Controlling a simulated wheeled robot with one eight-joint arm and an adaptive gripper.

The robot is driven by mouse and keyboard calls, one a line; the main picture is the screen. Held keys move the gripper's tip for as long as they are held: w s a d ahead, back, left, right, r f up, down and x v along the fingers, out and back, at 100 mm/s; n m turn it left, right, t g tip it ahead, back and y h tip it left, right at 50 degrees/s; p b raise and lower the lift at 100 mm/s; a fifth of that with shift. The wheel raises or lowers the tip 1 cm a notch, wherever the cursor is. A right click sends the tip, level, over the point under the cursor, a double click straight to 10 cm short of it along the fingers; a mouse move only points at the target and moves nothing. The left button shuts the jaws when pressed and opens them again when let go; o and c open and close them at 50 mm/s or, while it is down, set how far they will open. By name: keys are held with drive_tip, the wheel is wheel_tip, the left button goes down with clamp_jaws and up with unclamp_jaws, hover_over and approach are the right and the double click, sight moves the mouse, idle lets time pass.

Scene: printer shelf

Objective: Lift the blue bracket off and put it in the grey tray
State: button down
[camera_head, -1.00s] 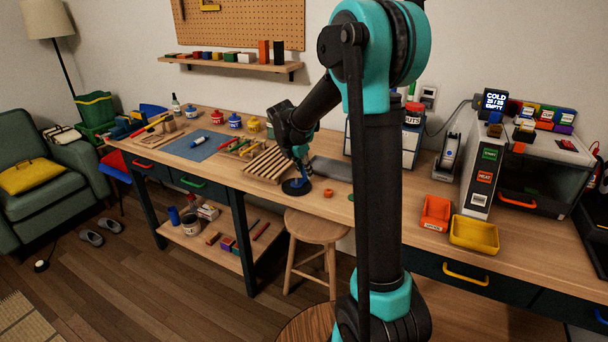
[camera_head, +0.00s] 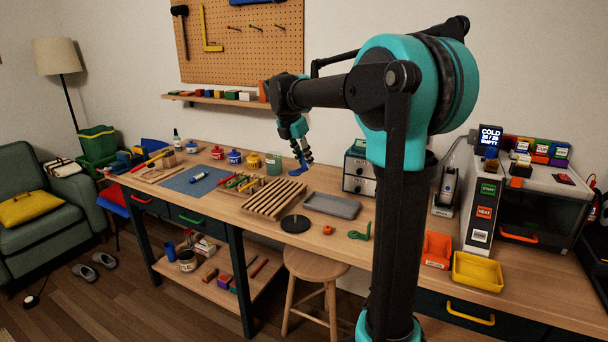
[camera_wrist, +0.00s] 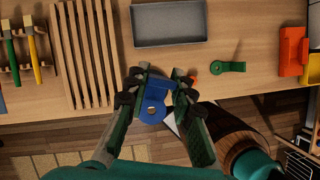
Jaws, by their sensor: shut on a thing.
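The blue bracket (camera_head: 298,168) is held in my gripper (camera_head: 305,155), up in the air above the bench. In the wrist view the bracket (camera_wrist: 152,110) sits between the two fingers of my gripper (camera_wrist: 160,84), which are shut on it. Its round end with a hole faces the camera. The grey tray (camera_head: 332,207) lies empty on the bench, to the right of the slatted rack. In the wrist view the tray (camera_wrist: 143,40) lies beyond the fingertips. The black round plate (camera_head: 295,224) is bare on the bench in front of the tray.
A wooden slatted rack (camera_head: 274,198) stands left of the tray. A small orange ring (camera_head: 327,230) and a green hook-shaped part (camera_head: 361,233) lie in front of it. A drawer box (camera_head: 359,172) stands behind. Orange (camera_head: 437,249) and yellow bins (camera_head: 478,272) are at right.

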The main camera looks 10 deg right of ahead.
drive_tip(key=shift+r, duration=2.9)
